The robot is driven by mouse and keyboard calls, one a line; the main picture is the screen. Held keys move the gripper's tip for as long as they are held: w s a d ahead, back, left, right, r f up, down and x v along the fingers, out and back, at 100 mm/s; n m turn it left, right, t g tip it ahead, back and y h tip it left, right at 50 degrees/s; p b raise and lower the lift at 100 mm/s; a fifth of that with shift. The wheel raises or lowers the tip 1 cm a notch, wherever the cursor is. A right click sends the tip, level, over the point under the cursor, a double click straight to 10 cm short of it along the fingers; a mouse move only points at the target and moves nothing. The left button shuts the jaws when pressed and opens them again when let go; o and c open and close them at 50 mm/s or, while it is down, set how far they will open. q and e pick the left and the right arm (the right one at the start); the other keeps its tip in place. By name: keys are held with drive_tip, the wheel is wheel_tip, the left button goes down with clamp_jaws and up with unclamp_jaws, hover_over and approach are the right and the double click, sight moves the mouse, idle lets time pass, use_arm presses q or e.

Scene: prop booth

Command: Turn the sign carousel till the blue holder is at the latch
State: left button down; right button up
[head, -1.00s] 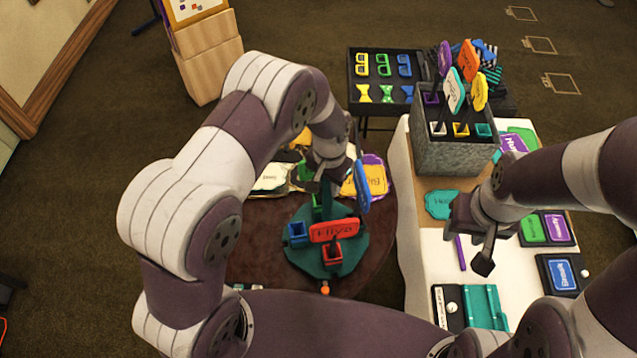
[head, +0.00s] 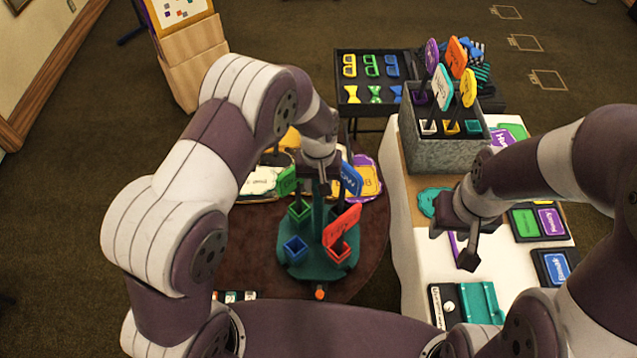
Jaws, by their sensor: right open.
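The sign carousel (head: 293,270) is a dark green turntable with a central post, standing on a round dark brown table. Its blue holder (head: 295,249) is empty and sits at the front left. The red holder (head: 339,251) is at the front right with a tilted red sign (head: 343,222). A green holder (head: 299,211) is at the back left. An orange knob (head: 320,293), perhaps the latch, is at the front edge, between the blue and red holders. My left gripper (head: 322,177) is at the top of the post; its fingers are too hidden to judge. My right gripper (head: 467,246) is open and empty above the white table.
A grey box (head: 445,157) with several upright signs stands on the white table (head: 405,262). Nearby are a teal tray (head: 481,302) and flat signs. More signs lie behind the carousel. A black tray (head: 365,105) of glasses and bow ties stands further back.

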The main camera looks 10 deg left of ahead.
use_arm(q)
drive_tip(key=shift+n+b, duration=0.55)
drive_tip(key=shift+n, duration=2.15)
drive_tip(key=shift+r+n+b, duration=0.1)
drive_tip(key=shift+n+b, duration=0.25)
drive_tip(key=shift+n, duration=1.95)
drive_tip(key=c, duration=0.9)
unclamp_jaws()
drive_tip(key=shift+o, duration=0.7)
